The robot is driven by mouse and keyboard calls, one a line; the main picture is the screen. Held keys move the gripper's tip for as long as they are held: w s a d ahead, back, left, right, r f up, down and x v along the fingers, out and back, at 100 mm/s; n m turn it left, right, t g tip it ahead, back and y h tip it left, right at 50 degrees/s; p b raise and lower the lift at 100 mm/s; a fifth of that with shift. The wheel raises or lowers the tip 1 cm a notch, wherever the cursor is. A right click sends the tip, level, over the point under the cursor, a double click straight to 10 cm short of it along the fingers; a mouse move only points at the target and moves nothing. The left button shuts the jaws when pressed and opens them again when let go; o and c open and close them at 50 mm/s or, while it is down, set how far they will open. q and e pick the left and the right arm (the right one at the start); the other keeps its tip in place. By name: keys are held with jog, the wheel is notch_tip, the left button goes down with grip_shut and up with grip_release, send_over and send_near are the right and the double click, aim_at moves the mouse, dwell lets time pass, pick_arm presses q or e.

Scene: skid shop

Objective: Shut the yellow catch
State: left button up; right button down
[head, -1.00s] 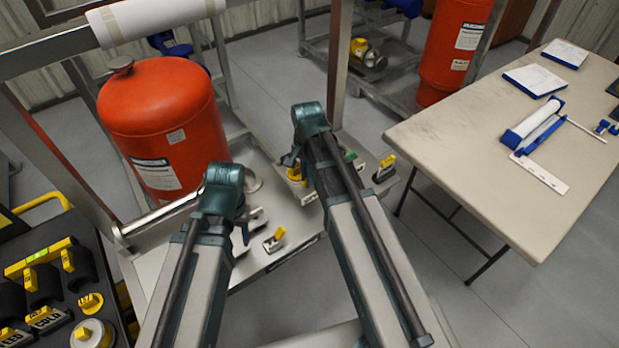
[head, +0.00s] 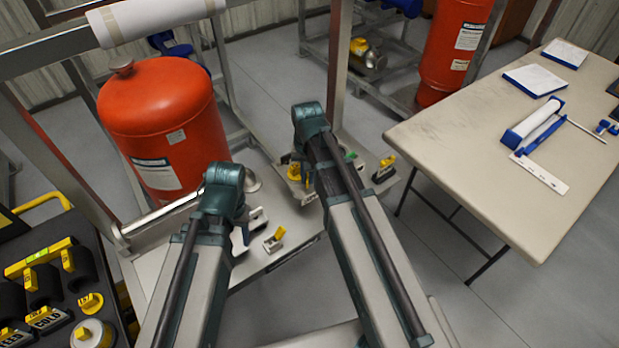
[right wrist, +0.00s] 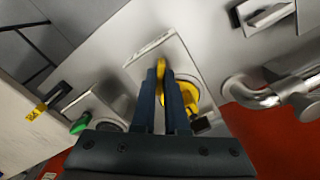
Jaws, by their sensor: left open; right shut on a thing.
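The yellow catch (right wrist: 162,67) is in the right wrist view, on a pale metal plate. My right gripper (right wrist: 164,80) is shut on its narrow upright part, with dark fingers on both sides. A rounded yellow part (right wrist: 186,94) shows just right of the fingers. In the head view, yellow (head: 295,172) shows beside my right wrist, and the right gripper (head: 289,160) is mostly hidden by its own arm. My left gripper (head: 242,216) is open over the metal shelf, largely hidden behind its wrist. How far the catch is turned is hard to tell.
A metal shelf (head: 290,222) carries a small yellow-tagged block (head: 274,240). Another yellow-tagged piece (head: 384,170) stands at its right end. A black case (head: 60,240) is at lower left, a table (head: 455,135) at right.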

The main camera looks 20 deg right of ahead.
jog(key=shift+n, duration=0.3)
jog(key=n, duration=0.3)
dwell(0.3)
jog(key=n, duration=0.3)
dwell(0.4)
jog(key=shift+n, duration=0.5)
jog(key=c, duration=0.9)
grip_release()
jog(key=shift+c, duration=0.2)
